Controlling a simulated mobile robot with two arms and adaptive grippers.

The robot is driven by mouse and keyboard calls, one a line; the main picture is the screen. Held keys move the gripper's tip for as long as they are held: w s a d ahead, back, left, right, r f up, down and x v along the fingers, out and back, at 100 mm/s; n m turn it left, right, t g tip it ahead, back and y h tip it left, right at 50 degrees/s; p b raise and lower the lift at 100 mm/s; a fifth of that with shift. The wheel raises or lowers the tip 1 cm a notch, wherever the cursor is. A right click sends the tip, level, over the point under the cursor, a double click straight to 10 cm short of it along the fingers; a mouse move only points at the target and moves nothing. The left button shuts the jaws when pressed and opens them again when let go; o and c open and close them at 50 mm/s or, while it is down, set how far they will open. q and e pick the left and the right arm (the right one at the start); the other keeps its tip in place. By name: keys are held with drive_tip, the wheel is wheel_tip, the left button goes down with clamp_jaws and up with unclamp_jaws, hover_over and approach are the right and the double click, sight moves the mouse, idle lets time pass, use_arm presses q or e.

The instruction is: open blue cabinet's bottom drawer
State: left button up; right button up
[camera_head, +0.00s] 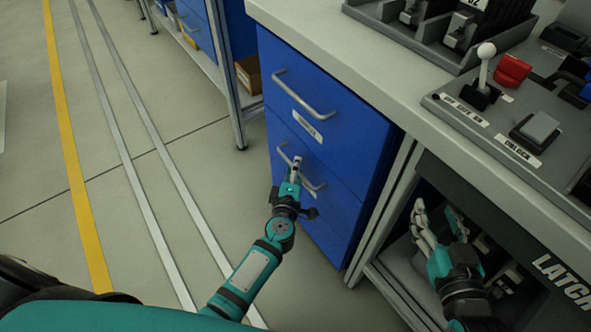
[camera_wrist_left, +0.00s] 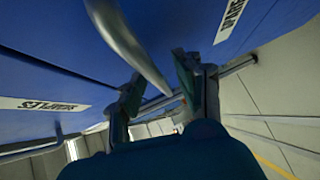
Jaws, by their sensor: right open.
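The blue cabinet (camera_head: 345,130) stands under the worktop. Its upper drawer (camera_head: 290,80) has a silver bar handle (camera_head: 300,97) and a white label. The lower drawer (camera_head: 325,215) has a similar handle (camera_head: 312,182); both fronts look flush. My left gripper (camera_head: 296,166) is at the lower handle and covers part of it. In the left wrist view, its fingers (camera_wrist_left: 157,95) are apart, with a silver handle (camera_wrist_left: 135,50) reaching between them; contact cannot be told. My right gripper (camera_head: 437,217) is open and empty, right of the cabinet.
The worktop (camera_head: 360,70) carries a control panel with a lever (camera_head: 484,65), a red switch (camera_head: 512,70) and a grey button (camera_head: 540,126). A dark unit (camera_head: 545,255) sits below it at right. Open floor with a yellow line (camera_head: 75,165) lies left of the cabinet.

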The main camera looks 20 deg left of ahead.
use_arm(q)
drive_tip(key=shift+w+a, duration=0.1)
drive_tip(key=shift+w, duration=0.25)
drive_tip(key=shift+c, duration=0.2)
clamp_jaws()
